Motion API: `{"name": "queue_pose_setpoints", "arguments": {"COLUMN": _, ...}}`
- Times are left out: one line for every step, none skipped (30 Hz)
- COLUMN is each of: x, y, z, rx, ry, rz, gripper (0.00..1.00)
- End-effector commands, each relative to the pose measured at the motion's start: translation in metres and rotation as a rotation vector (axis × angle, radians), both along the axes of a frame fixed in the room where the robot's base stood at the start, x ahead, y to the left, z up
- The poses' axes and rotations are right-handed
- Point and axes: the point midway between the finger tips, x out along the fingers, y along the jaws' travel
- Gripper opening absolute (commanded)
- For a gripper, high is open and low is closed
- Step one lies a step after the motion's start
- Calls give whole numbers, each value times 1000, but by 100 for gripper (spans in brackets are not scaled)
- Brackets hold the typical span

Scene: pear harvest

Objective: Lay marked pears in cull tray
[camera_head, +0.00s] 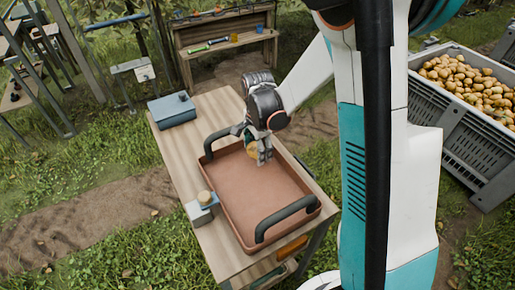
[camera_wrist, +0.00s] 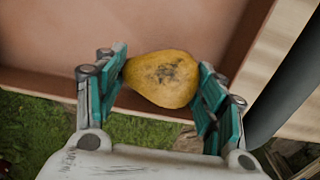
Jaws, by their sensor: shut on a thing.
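My gripper (camera_wrist: 160,84) is shut on a yellow pear (camera_wrist: 170,92) with dark blotches on its skin, held between the teal finger pads in the wrist view. In the head view my gripper (camera_head: 262,150) is over the far part of the reddish-brown tray (camera_head: 250,190), and only a bit of the pear (camera_head: 252,149) shows beside the fingers. The tray has two dark handles, and the part of its floor that I can see is empty. In the wrist view the tray wall (camera_wrist: 60,88) runs behind the pear. I cannot tell whether the pear touches the tray.
The tray stands on a wooden table (camera_head: 180,150). A blue-grey box (camera_head: 172,110) is at its far left corner, and a small grey device with a round tan top (camera_head: 204,202) is at the tray's left side. A grey crate (camera_head: 465,135) of pears stands at right. A wooden bench (camera_head: 225,40) is behind.

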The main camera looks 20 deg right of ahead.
Motion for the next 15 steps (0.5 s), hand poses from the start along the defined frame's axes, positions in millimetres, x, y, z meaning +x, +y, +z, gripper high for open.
{"name": "queue_pose_setpoints", "arguments": {"x": 0, "y": 0, "z": -1, "rx": 0, "ry": 0, "rz": 0, "gripper": 36}}
{"name": "queue_pose_setpoints", "arguments": {"x": 0, "y": 0, "z": -2, "rx": 0, "ry": 0, "rz": 0, "gripper": 36}}
{"name": "queue_pose_setpoints", "arguments": {"x": 0, "y": 0, "z": -2, "rx": 0, "ry": 0, "rz": 0, "gripper": 36}}
{"name": "queue_pose_setpoints", "arguments": {"x": 0, "y": 0, "z": -2, "rx": 0, "ry": 0, "rz": 0, "gripper": 36}}
{"name": "queue_pose_setpoints", "arguments": {"x": 0, "y": 0, "z": -3, "rx": 0, "ry": 0, "rz": 0, "gripper": 36}}
{"name": "queue_pose_setpoints", "arguments": {"x": 0, "y": 0, "z": -4, "rx": 0, "ry": 0, "rz": 0, "gripper": 36}}
{"name": "queue_pose_setpoints", "arguments": {"x": 0, "y": 0, "z": -4, "rx": 0, "ry": 0, "rz": 0, "gripper": 36}}
{"name": "queue_pose_setpoints", "arguments": {"x": 0, "y": 0, "z": -4, "rx": 0, "ry": 0, "rz": 0, "gripper": 36}}
{"name": "queue_pose_setpoints", "arguments": {"x": 0, "y": 0, "z": -5, "rx": 0, "ry": 0, "rz": 0, "gripper": 36}}
{"name": "queue_pose_setpoints", "arguments": {"x": 0, "y": 0, "z": -5, "rx": 0, "ry": 0, "rz": 0, "gripper": 36}}
{"name": "queue_pose_setpoints", "arguments": {"x": 0, "y": 0, "z": -6, "rx": 0, "ry": 0, "rz": 0, "gripper": 36}}
{"name": "queue_pose_setpoints", "arguments": {"x": 0, "y": 0, "z": -6, "rx": 0, "ry": 0, "rz": 0, "gripper": 36}}
{"name": "queue_pose_setpoints", "arguments": {"x": 0, "y": 0, "z": -7, "rx": 0, "ry": 0, "rz": 0, "gripper": 36}}
{"name": "queue_pose_setpoints", "arguments": {"x": 0, "y": 0, "z": -7, "rx": 0, "ry": 0, "rz": 0, "gripper": 36}}
{"name": "queue_pose_setpoints", "arguments": {"x": 0, "y": 0, "z": -8, "rx": 0, "ry": 0, "rz": 0, "gripper": 36}}
